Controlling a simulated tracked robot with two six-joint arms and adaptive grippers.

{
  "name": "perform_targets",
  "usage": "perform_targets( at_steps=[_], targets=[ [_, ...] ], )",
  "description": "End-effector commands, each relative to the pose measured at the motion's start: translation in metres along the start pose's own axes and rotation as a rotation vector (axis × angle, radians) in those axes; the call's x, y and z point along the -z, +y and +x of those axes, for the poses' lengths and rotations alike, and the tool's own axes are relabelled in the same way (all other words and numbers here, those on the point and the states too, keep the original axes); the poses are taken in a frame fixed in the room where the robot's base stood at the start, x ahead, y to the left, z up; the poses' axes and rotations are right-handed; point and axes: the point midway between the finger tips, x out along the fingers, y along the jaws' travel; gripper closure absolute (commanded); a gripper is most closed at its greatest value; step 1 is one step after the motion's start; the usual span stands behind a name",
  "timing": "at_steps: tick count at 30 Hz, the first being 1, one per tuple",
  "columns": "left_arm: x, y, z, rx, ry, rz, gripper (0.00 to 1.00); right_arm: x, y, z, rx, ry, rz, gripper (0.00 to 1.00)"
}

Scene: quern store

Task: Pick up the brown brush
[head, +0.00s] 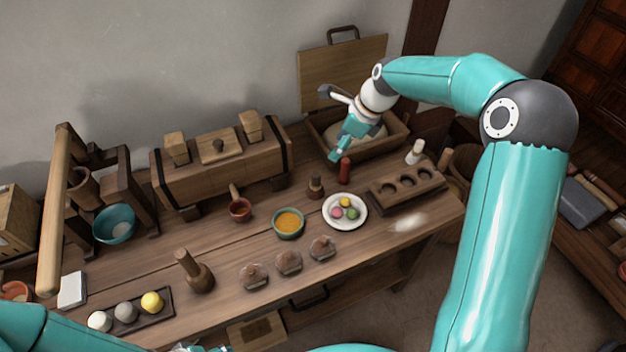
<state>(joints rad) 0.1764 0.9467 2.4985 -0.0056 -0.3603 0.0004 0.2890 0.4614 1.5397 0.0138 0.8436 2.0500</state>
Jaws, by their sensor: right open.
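A small brown upright piece with a narrow top and a wider foot (316,186) stands on the wooden table, left of a red bottle. It may be the brown brush, but it is too small for me to make out bristles. My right gripper (337,150) is open and empty, reaching down over the front of the wooden box at the back, above and slightly right of the brown piece and apart from it. Only a sliver of my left gripper (203,348) shows at the bottom edge, and its jaws are cut off.
The red bottle (344,170) stands close below my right gripper. The open wooden box (398,138) is behind. A plate with coloured balls (331,216), an orange-filled bowl (288,223) and a holed wooden rack (402,202) stand nearby. A larger wooden bulb-shaped piece (200,281) stands front left.

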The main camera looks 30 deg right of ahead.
Motion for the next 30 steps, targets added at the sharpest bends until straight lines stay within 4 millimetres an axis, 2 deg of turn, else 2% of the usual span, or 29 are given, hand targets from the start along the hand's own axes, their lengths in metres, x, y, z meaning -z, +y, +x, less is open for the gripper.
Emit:
perform_targets(
  at_steps=[12,15,23,30],
  targets=[
    [0.0,0.002,-0.005,0.0,-0.001,0.0,0.36,0.008,-0.001,0.079,0.0,0.003,0.013,0.4],
    [0.0,0.002,-0.006,0.0,-0.001,0.0,0.36,0.008,-0.002,0.094,0.002,0.003,0.014,0.4],
    [0.0,0.003,-0.008,0.0,0.0,0.0,0.36,0.008,-0.002,0.111,0.003,0.002,0.015,0.4],
    [0.0,0.006,-0.017,0.0,0.0,0.0,0.36,0.005,0.001,0.142,0.002,0.002,0.015,0.4]
  ],
)
